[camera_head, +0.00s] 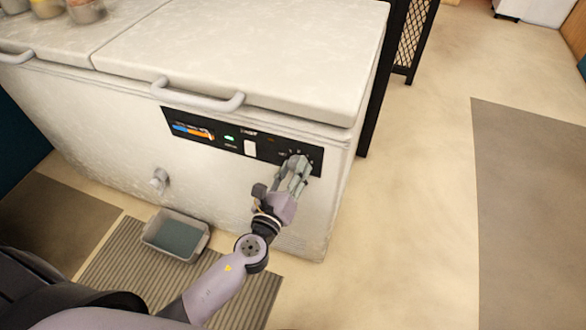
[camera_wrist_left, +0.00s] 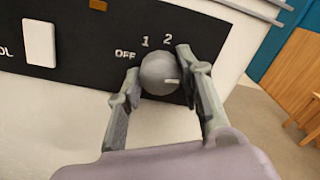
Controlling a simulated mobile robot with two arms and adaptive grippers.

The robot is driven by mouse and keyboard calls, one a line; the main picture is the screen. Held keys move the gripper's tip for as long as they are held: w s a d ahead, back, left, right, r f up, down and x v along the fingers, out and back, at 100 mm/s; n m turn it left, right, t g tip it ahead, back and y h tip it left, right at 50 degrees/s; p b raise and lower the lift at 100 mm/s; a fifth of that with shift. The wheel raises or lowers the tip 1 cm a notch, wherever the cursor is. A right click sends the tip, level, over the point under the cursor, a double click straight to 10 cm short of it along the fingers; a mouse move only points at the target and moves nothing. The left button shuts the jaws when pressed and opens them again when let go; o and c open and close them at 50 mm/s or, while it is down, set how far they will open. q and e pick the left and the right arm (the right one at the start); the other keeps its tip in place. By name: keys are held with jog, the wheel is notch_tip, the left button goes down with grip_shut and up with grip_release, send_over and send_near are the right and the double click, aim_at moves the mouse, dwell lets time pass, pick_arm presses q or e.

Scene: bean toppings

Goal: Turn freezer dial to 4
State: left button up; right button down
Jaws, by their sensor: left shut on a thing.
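The white chest freezer (camera_head: 110,110) has a black control panel (camera_head: 228,136) on its front. In the left wrist view, a round grey dial (camera_wrist_left: 159,75) sits on that panel (camera_wrist_left: 75,40), with the marks OFF, 1 and 2 showing beside it. A short light line on the dial's face points to the right; any number there is hidden. My left gripper (camera_head: 297,166) is at the panel's right end in the head view. In the left wrist view, its fingers (camera_wrist_left: 158,82) are shut on the dial from both sides. My right gripper is not in view.
A freezer handle (camera_head: 200,97) juts out above the panel. A drain knob (camera_head: 159,181) sticks out lower left. A grey bin (camera_head: 175,235) stands on a ribbed mat (camera_head: 125,276). Jars (camera_head: 87,10) stand on the lid. The floor at right is clear.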

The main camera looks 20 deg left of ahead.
pick_arm(q)
jog(key=o, duration=1.2)
jog(key=shift+c, duration=0.2)
jog(key=s, duration=1.2)
jog(key=shift+a, duration=0.35)
jog(key=shift+f, duration=0.15)
